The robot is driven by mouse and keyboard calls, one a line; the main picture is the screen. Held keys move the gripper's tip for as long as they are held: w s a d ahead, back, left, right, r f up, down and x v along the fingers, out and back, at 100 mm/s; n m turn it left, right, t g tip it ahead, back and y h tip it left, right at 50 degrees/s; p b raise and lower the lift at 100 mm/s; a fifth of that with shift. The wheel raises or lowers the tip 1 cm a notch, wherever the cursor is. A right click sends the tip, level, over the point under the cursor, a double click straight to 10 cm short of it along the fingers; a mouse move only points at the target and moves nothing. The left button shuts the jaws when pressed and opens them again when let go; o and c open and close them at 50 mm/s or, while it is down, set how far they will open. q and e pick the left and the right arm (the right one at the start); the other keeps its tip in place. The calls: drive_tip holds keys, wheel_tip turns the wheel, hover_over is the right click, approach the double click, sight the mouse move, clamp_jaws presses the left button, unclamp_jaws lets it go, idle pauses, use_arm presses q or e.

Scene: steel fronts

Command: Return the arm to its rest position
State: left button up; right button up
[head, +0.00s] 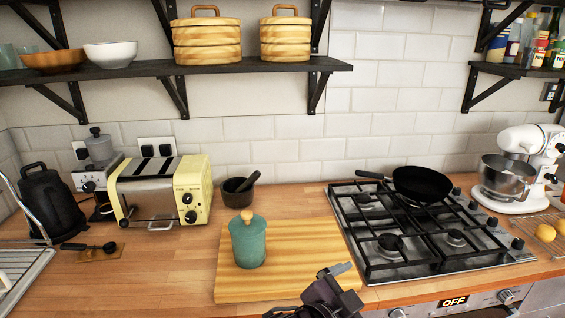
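One dark gripper (324,290), apparently my right one, shows at the bottom edge of the head view, just right of centre. It is over the front right corner of the wooden cutting board (285,285). Part of it is cut off by the frame, and I cannot tell whether its fingers are open or shut. I see nothing held in it. My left gripper is not in view. A green lidded jar (248,243) with a wooden knob stands upright on the board, left of and behind the gripper, apart from it.
A gas hob (400,238) with a black pan (422,183) is right of the board. A yellow toaster (162,192), a dark mortar (237,190) and a black kettle (52,203) stand left. A mixer (515,165) is far right. The counter front left of the board is clear.

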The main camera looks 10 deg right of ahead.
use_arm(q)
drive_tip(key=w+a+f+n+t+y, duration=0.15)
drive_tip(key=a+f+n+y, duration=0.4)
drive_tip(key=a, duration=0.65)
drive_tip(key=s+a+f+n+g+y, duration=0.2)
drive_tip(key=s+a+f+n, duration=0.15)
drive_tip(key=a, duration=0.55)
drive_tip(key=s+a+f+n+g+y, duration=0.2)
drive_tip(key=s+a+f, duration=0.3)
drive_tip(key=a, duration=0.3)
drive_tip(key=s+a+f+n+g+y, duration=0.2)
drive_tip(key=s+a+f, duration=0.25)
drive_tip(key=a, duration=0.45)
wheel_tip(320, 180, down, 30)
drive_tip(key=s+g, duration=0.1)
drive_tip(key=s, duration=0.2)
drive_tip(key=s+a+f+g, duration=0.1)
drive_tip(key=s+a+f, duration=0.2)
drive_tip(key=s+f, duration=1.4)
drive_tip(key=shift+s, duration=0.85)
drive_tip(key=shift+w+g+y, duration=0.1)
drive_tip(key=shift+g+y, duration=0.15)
